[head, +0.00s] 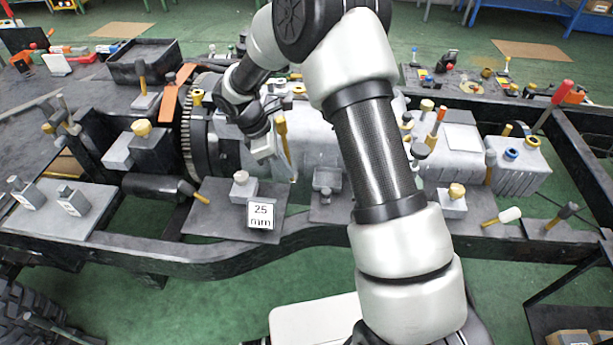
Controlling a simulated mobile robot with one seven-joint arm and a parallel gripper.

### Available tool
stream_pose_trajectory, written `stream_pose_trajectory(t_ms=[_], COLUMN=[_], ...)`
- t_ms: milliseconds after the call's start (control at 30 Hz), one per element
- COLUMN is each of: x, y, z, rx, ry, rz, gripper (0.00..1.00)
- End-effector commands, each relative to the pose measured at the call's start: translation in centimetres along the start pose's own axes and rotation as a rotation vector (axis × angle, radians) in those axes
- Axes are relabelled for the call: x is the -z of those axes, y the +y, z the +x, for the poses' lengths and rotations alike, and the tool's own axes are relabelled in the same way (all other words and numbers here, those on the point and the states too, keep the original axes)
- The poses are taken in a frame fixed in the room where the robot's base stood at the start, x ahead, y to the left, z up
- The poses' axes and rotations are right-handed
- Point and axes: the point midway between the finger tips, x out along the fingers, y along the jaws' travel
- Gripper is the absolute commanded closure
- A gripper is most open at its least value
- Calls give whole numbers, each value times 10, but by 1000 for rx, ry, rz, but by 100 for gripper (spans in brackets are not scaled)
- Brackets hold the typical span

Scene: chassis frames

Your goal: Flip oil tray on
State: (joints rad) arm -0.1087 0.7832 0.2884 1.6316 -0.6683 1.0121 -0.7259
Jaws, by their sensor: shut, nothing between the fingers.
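My arm reaches from the bottom right over the chassis frame. My gripper (291,177) points down over the middle of the frame, its fingers together and empty. A yellow-handled lever (281,123) stands right beside the gripper; I cannot tell whether they touch. No part is clearly labelled as the oil tray. A dark open tray (143,62) stands at the back left, with a yellow-topped lever (141,72) in front of it. A flat grey plate (208,218) with a grey block (243,187) and a "25 mm" sign (261,216) lies below the gripper. My arm hides part of the engine.
The black chassis rail (285,248) runs along the near side. A toothed ring (186,135) and an orange bracket (174,92) stand left of the gripper. Several levers and knobbed blocks crowd the frame. Green floor (200,290) is open in front.

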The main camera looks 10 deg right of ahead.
Motion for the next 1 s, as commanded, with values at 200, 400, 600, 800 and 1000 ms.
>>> stream_pose_trajectory(t_ms=[200,400,600,800,1000], x=[7,6,6,6,6], y=[1,1,0,-1,-1], z=[10,10,22,60,104], rx=[6,6,7,10,9], ry=[-4,-3,-4,-4,-4], rz=[-28,-26,-26,-25,-26], gripper=[100,100,100,100,100])
